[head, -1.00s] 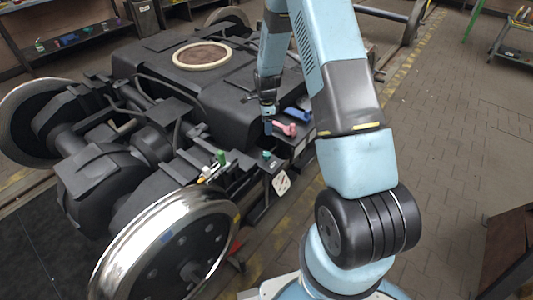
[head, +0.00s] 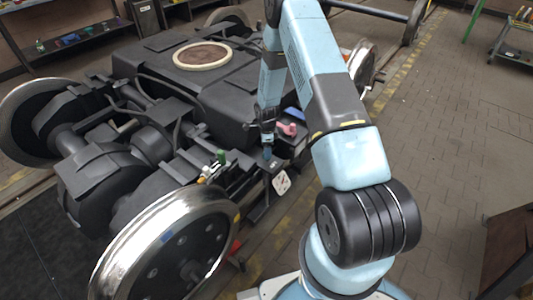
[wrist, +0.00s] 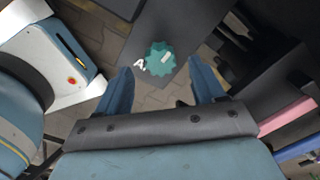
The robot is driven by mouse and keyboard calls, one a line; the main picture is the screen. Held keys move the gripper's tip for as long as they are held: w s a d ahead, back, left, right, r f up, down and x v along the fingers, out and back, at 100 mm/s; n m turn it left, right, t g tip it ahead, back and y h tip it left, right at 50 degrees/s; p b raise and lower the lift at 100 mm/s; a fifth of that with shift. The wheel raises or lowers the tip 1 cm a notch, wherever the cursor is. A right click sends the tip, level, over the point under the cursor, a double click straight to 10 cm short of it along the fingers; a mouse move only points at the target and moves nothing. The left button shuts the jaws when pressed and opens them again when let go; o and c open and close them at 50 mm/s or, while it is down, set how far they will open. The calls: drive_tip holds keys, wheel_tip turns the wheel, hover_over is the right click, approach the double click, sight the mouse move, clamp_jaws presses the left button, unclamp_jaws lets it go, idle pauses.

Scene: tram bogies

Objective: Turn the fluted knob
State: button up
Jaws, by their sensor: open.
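The fluted knob (wrist: 164,52) is teal with a toothed rim and a pale bar on its face. It sits on a dark panel in the wrist view, with a white mark beside it on the left. My gripper (wrist: 161,72) is open, with its two blue fingers apart on either side of the knob's near side in the picture. I cannot tell how high the fingertips are above the knob. In the head view my gripper (head: 267,152) points down at the bogie's near corner and hides the knob there.
A pink handle (head: 288,129) and a blue part (head: 294,115) are just behind my gripper. A green-topped part (head: 221,156) stands to its left. A white tag (head: 281,182) hangs below. The large wheel (head: 165,245) is at front left. Paved floor (head: 450,120) is open to the right.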

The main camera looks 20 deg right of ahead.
drive_tip(key=shift+f, duration=1.65)
